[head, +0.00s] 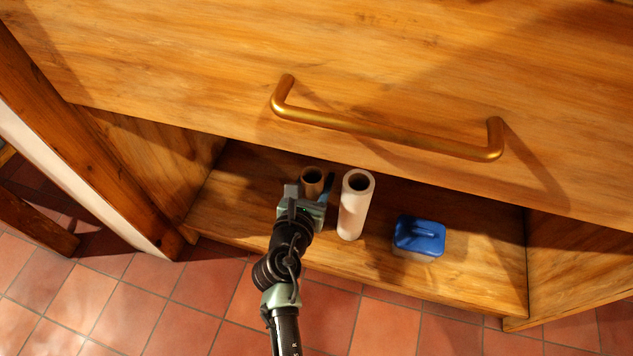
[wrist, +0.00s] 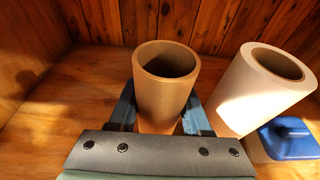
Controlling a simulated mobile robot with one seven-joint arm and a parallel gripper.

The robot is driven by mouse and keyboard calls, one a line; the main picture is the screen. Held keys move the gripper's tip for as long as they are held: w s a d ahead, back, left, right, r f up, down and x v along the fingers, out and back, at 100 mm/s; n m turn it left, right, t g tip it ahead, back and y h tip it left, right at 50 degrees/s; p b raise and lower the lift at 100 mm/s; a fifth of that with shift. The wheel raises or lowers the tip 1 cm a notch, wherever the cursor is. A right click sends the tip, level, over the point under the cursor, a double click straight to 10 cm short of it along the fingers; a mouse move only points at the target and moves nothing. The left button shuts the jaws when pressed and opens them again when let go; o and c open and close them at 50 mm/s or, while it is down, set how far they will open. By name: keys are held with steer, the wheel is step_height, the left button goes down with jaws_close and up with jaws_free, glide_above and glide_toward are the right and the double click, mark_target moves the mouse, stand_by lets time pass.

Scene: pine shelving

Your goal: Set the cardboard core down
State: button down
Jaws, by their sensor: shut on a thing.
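The cardboard core (head: 312,180) is a short brown open tube. It stands upright between the fingers of my gripper (head: 319,189) over the low pine shelf. In the wrist view the core (wrist: 166,90) shows its open top, with one blue finger of my gripper (wrist: 160,112) on each side. The gripper is shut on it. The core's lower part is hidden behind the gripper, so I cannot tell whether its base touches the shelf.
A taller white roll (head: 355,205) stands just right of the core. A blue-lidded container (head: 419,237) is further right. The shelf board (head: 225,207) is clear to the left. A wooden front with a brass handle (head: 385,128) overhangs the shelf.

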steer(key=shift+c, duration=1.8)
jaws_free()
steer(key=shift+r, duration=0.15)
steer(key=shift+s+a+r+p, duration=0.1)
steer(key=shift+s+r+p, duration=0.05)
steer(key=shift+s+p, duration=0.2)
steer(key=p+v, duration=0.6)
steer(key=v, duration=0.4)
steer(key=shift+s, duration=0.15)
steer(key=shift+s+a+p, duration=0.2)
steer(key=shift+s+p, duration=0.1)
steer(key=shift+s, duration=0.15)
